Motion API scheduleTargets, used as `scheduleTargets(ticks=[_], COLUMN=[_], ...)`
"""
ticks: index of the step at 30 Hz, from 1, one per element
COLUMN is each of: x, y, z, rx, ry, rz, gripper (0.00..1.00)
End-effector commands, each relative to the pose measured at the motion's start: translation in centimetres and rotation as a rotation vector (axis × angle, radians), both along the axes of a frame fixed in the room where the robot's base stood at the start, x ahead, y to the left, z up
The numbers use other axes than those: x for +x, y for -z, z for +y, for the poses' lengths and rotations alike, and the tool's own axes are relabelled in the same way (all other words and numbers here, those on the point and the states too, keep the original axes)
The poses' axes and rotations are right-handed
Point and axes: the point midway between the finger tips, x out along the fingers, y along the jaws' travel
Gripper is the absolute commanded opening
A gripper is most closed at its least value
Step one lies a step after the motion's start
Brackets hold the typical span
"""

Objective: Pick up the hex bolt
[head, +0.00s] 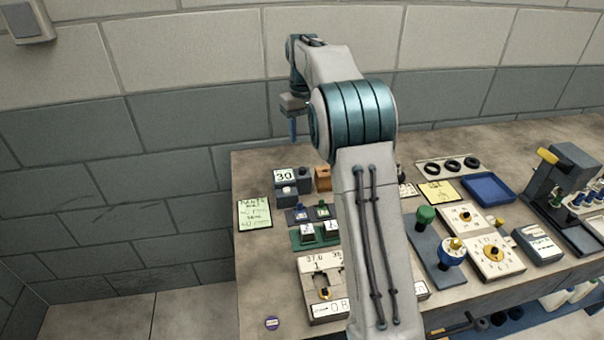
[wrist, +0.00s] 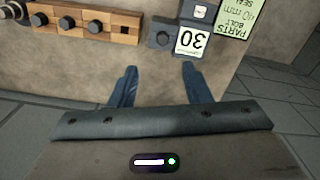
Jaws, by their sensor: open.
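Several dark bolt-like heads, one of them (wrist: 67,22), sit in a row in a wooden block (wrist: 82,14) at the upper left of the wrist view. A dark grey block (wrist: 154,25) beside it carries a single dark round or hex head (wrist: 162,38); I cannot tell which piece is the task's hex bolt. In the head view the wooden block (head: 323,180) is partly hidden by my arm. My gripper (wrist: 160,75) is open and empty, its two blue fingers apart above the bench. In the head view my gripper (head: 293,128) hangs above the bench's back left part.
A "30" card (head: 284,175) stands on grey blocks. A green parts note (head: 254,213) lies at the bench's left. A green tray (head: 313,236), gauge block (head: 322,285), blue tray (head: 488,188) and dark press (head: 562,180) fill the bench. A brick wall rises behind.

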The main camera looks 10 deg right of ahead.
Motion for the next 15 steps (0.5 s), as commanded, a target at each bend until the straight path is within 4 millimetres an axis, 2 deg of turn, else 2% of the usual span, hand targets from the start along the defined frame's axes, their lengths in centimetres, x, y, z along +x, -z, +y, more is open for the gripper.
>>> scheduleTargets(ticks=[1, 6, 15], x=[-0.1, -0.1, -0.1], y=[1.2, 4.3, 6.8], z=[0.0, 0.0, 0.1], rx=[0.0, 0.0, 0.0], ry=[0.0, 0.001, 0.0], rz=[0.005, 0.002, 0.002], gripper=[0.44, 0.44, 0.44])
